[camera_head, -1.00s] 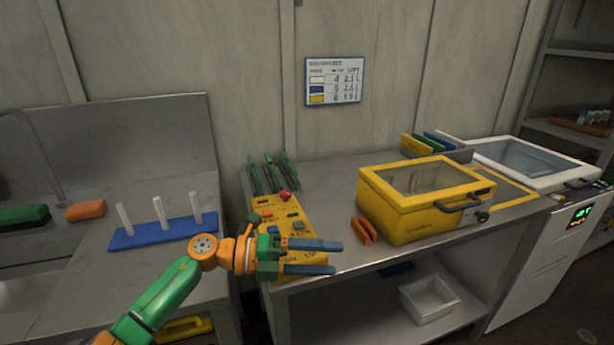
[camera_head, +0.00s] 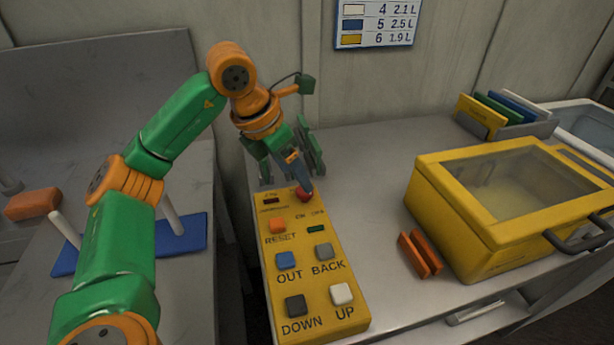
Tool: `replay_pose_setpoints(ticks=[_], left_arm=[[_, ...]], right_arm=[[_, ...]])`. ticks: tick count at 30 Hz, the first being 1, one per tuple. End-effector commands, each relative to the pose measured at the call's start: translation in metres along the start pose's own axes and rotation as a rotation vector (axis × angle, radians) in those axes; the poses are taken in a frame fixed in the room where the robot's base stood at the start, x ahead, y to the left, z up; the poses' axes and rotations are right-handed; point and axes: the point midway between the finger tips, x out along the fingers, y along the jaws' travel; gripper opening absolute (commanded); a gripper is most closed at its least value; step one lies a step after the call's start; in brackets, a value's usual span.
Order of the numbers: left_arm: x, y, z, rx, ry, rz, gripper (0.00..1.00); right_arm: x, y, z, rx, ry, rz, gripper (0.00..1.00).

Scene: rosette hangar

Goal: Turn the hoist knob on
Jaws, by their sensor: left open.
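The yellow hoist control box (camera_head: 330,285) lies on the metal bench. It has a red knob (camera_head: 304,194) near its far end, with ON and OFF marks just below it. My left gripper (camera_head: 302,183) points down at the red knob from above, with its jaws open. Its blue-grey fingertips are right at the knob and partly hide it; I cannot tell whether they touch it. Which way the knob is turned is not clear. My right gripper is not in view.
The box also bears an orange RESET button (camera_head: 277,224) and OUT, BACK, DOWN and UP buttons. A yellow lidded case (camera_head: 440,215) and orange pieces (camera_head: 420,253) are to the right. A blue peg base (camera_head: 183,233) is left.

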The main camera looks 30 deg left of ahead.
Motion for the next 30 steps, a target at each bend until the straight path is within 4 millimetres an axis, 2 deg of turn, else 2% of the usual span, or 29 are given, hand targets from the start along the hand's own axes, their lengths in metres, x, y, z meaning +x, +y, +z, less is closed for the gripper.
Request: replay_pose_setpoints(ticks=[3,6,15,17,21,24,30], left_arm=[[0.025,0.0,-0.001,0.001,0.005,-0.002,0.74],[0.039,-0.001,0.0,0.001,0.003,-0.003,0.74],[0.046,-0.001,0.0,0.001,0.0,-0.004,0.74],[0.046,-0.001,0.0,0.001,0.0,-0.004,0.61],[0.046,-0.001,0.0,0.001,-0.001,-0.005,0.23],[0.046,-0.001,0.0,0.001,-0.001,-0.005,0.0],[0.046,-0.001,0.0,0.009,0.0,-0.009,0.0]], right_arm=[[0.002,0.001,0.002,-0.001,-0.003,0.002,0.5],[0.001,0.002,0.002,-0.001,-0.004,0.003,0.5],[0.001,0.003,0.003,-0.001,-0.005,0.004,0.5],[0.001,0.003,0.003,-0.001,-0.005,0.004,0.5],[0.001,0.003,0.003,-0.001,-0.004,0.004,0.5],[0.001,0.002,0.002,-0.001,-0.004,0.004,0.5],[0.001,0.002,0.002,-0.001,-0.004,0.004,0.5]])
